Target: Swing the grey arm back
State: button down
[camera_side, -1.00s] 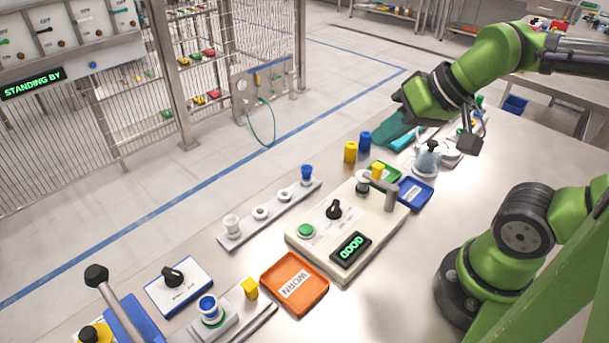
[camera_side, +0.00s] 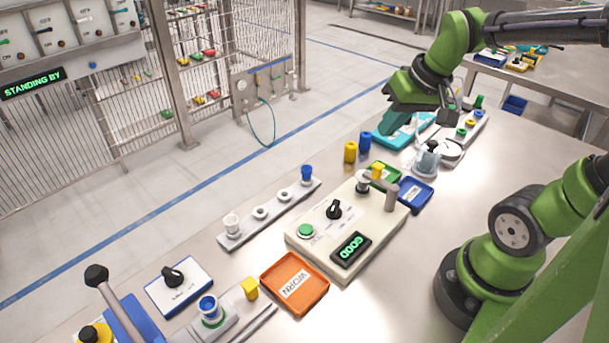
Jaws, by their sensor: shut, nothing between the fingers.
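The grey arm (camera_side: 378,183) sits on a short grey post (camera_side: 390,197) at the right end of the cream tester (camera_side: 322,232). It reaches left from the post, its free end over the grey fitting (camera_side: 362,184) on the tester's top. The tester's display (camera_side: 351,249) reads GOOD in green. A yellow cup (camera_side: 378,170) shows just behind the arm; I cannot tell whether it rests on the tester or in the green tray (camera_side: 384,175). My gripper (camera_side: 447,117) is shut and empty, raised above the far part of the bench, behind and right of the grey arm.
A blue tray (camera_side: 415,195) lies right of the tester, an orange WORN tray (camera_side: 294,284) in front. Yellow (camera_side: 350,152) and blue (camera_side: 365,142) cups stand behind. A clear vessel (camera_side: 427,160) stands below my gripper.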

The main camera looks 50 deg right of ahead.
jog(key=w+d+f+n+g+y, duration=0.1)
jog(key=w+d+n+g+y, duration=0.1)
jog(key=d+n, duration=0.4)
jog(key=w+d+f+n+g+y, duration=0.1)
jog(key=d+n, duration=0.5)
jog(key=n, duration=1.1)
jog(key=shift+w+d+f+g+y, duration=0.15)
jog(key=shift+w+f+g+y, duration=0.3)
jog(key=shift+f+g, duration=0.35)
jog(key=shift+s+r, duration=0.1)
jog(key=shift+a+f, duration=1.3)
jog(key=shift+f, duration=0.25)
jog(key=shift+a+f, duration=1.25)
jog(key=shift+f, duration=0.3)
jog(key=shift+a+f, duration=1.3)
jog(key=shift+f, duration=0.25)
